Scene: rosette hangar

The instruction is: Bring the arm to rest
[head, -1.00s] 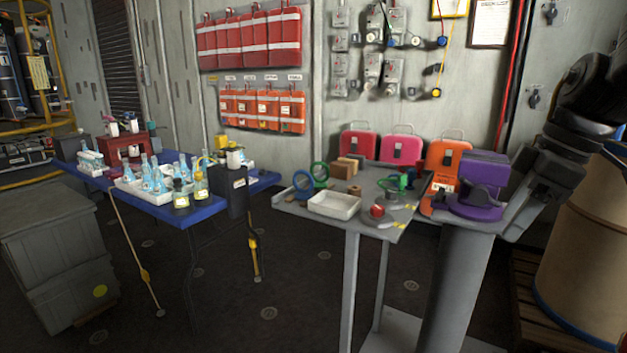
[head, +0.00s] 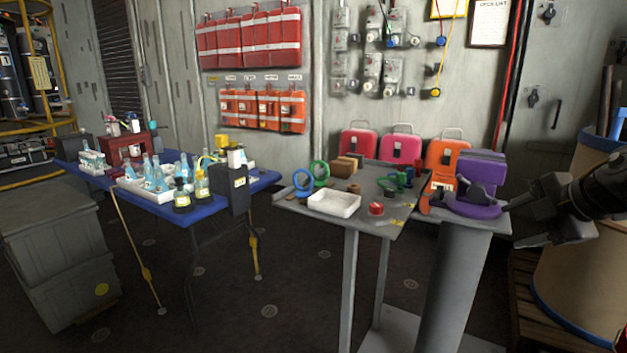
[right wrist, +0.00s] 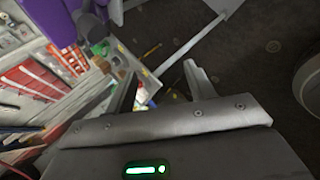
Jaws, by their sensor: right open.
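My right gripper (head: 516,226) is at the right of the head view, just right of a grey pedestal (head: 455,270). It is open and its jaws point left, with nothing between them. The right wrist view shows the two fingers (right wrist: 160,80) spread apart, also with nothing held. A purple device (head: 482,182) stands on the pedestal top, left of the gripper and apart from it. It also shows at the upper left of the right wrist view (right wrist: 50,38). My left gripper is not in view.
A grey table (head: 300,207) left of the pedestal holds a white tray (head: 334,203), rings and blocks. A blue table (head: 205,210) with bottles stands farther left. A large brown drum (head: 570,275) on a pallet is close to the right arm. Floor between the tables is clear.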

